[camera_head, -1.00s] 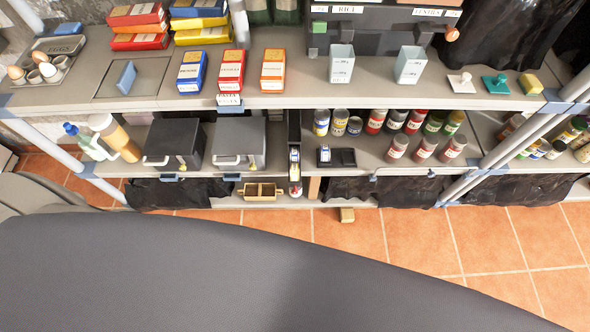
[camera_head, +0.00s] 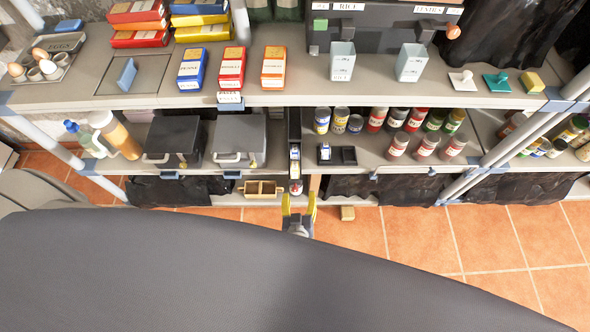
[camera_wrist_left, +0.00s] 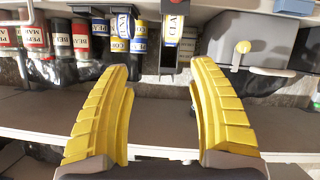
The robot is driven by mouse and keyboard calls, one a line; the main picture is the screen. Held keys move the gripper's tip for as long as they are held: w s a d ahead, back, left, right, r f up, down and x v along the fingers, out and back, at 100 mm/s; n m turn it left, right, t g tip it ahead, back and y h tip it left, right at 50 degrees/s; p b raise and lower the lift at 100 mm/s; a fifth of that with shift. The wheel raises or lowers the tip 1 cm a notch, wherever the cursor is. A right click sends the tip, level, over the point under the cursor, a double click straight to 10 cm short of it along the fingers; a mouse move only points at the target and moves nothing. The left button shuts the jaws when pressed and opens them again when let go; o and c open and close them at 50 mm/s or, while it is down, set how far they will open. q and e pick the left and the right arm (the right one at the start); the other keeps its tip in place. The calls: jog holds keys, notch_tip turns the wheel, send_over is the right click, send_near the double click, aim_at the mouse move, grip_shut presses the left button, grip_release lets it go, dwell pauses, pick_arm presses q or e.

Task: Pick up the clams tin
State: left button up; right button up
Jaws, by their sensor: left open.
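My left gripper (camera_head: 298,203) has its two yellow fingers apart and empty. It is in front of the lower end of a narrow upright chute (camera_head: 295,130) that holds tins. In the left wrist view the open fingers (camera_wrist_left: 160,72) point at the shelf, with the chute between and beyond their tips. A tin with a pale label (camera_wrist_left: 173,27) shows in the chute, apart from the fingers. A low tin (camera_head: 296,187) sits at the chute's bottom. The lettering is too small or turned to tell which tin is the clams. My right gripper is out of view.
Several tins (camera_head: 340,121) and jars (camera_head: 397,146) stand right of the chute, by a small black tray (camera_head: 342,156). Grey lidded boxes (camera_head: 240,137) and a wooden divided box (camera_head: 263,189) are left of it. The shelf board (camera_head: 400,96) overhangs. The tiled floor is mostly clear.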

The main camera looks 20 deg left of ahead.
aim_at(295, 172)
pick_arm(q)
jog(key=shift+m+g+y, duration=0.3)
jog(key=shift+m+y, duration=0.1)
jog(key=shift+m, duration=0.2)
jog(key=x, duration=0.5)
jog(key=a+x, duration=0.1)
jog(key=x, duration=1.1)
jog(key=shift+a+f, duration=0.2)
jog(key=shift+f, duration=0.05)
grip_shut()
